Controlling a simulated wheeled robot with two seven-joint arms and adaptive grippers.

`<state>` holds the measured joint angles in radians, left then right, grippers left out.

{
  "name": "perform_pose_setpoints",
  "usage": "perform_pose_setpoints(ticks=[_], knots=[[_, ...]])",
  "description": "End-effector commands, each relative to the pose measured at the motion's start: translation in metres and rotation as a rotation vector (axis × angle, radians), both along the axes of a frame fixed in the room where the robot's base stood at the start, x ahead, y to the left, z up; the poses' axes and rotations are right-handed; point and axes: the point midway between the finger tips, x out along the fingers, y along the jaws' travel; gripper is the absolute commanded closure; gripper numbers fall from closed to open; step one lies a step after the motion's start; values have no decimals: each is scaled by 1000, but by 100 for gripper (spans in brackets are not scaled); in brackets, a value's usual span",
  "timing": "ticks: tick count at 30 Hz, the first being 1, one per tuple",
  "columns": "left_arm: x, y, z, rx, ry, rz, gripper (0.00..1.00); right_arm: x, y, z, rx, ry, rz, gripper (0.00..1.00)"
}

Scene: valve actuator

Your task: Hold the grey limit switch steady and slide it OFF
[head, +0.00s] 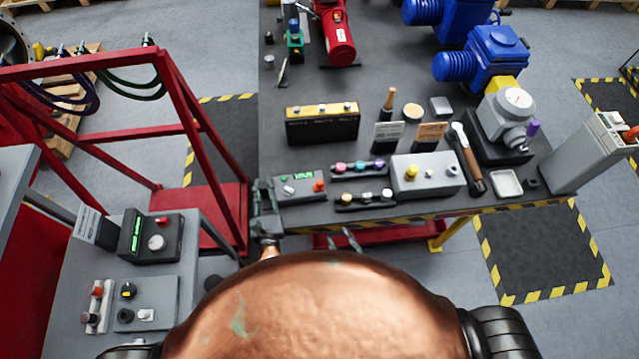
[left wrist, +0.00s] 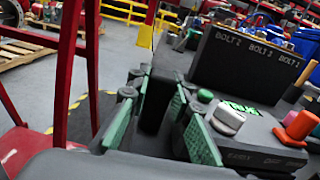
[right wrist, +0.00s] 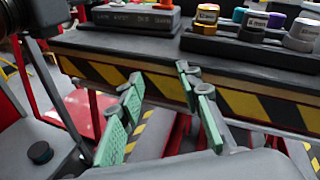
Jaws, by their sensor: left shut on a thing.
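A low grey box (head: 300,190) lies at the table's front left corner. It has a pale grey knob (left wrist: 228,118), a green marking and an orange-red knob (left wrist: 298,125); I take it as the limit switch, its label being too blurred to read. The slider's position is unclear.
Racks of coloured knobs (head: 361,167) and a grey box with a yellow knob (head: 425,175) stand to the right. A black bolt holder (head: 322,126) stands behind. The striped table edge (right wrist: 250,105) is close behind my right fingers. A red frame (head: 175,85) stands left.

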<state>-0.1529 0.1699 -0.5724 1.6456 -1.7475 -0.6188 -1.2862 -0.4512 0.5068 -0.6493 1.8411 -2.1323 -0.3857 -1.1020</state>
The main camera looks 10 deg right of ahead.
Motion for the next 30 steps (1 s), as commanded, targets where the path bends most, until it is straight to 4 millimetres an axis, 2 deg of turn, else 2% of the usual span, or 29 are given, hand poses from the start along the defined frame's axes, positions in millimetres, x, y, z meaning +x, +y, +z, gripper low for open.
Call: perform_pose_setpoints(ticks=[1,3,6,9,14,24,30], knots=[[-2,-1,-6,-1,11,-3,100,18,2,22,72,-25,-12,68],[-3,-1,-6,-1,11,-3,100,30,5,42,156,-36,-18,68],[-2,-1,-6,-1,12,-3,100,42,7,64,251,-49,-22,68],[-2,-1,-7,-1,12,-3,100,50,9,77,306,-56,-23,68],[-2,-1,-7,-1,12,-3,100,63,13,82,330,-58,-25,68],[-2,-1,-7,0,12,-3,100,124,33,82,330,-57,-26,68],[-2,-1,-7,0,13,-3,100,152,42,81,326,-56,-24,68]])
